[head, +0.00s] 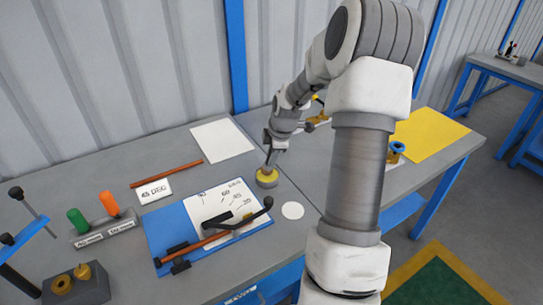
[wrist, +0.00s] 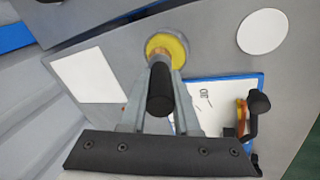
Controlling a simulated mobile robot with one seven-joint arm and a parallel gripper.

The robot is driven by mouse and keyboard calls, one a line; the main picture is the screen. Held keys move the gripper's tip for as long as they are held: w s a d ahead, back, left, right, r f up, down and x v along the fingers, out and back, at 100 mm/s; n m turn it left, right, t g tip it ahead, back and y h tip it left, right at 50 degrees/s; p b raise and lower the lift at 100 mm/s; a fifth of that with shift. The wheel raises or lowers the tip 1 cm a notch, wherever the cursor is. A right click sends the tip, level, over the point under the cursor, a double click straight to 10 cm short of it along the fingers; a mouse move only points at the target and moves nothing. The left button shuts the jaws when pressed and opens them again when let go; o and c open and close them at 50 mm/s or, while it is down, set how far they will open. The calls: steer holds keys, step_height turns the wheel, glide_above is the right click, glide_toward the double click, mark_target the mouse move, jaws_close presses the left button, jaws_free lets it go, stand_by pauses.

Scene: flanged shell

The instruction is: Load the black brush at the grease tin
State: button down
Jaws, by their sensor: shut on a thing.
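My gripper (head: 269,146) is over the middle of the bench, pointing down. In the wrist view its two fingers (wrist: 163,98) are shut on the black brush (wrist: 160,92), held by its black handle. The brush's coppery end reaches into or just over the grease tin (wrist: 181,44), a round grey tin with yellow inside. The tin also shows in the head view (head: 267,178), standing on the bench directly below my gripper. I cannot tell how deep the brush tip goes, as the handle and fingers partly hide it.
A blue board (head: 160,232) with a tube bender (head: 225,226) lies in front of the tin. A white disc (head: 292,210) is to its right. A white sheet (head: 222,140) lies behind left. A block with green and orange handles (head: 105,230) stands left. A yellow sheet (head: 430,135) lies right.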

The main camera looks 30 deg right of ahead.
steer(key=shift+f, duration=0.4)
stand_by(1.0)
steer(key=shift+r, duration=0.1)
steer(key=shift+r+p, duration=2.7)
steer(key=shift+r, duration=0.8)
steer(key=shift+a+f, duration=0.1)
steer(key=shift+a, duration=0.05)
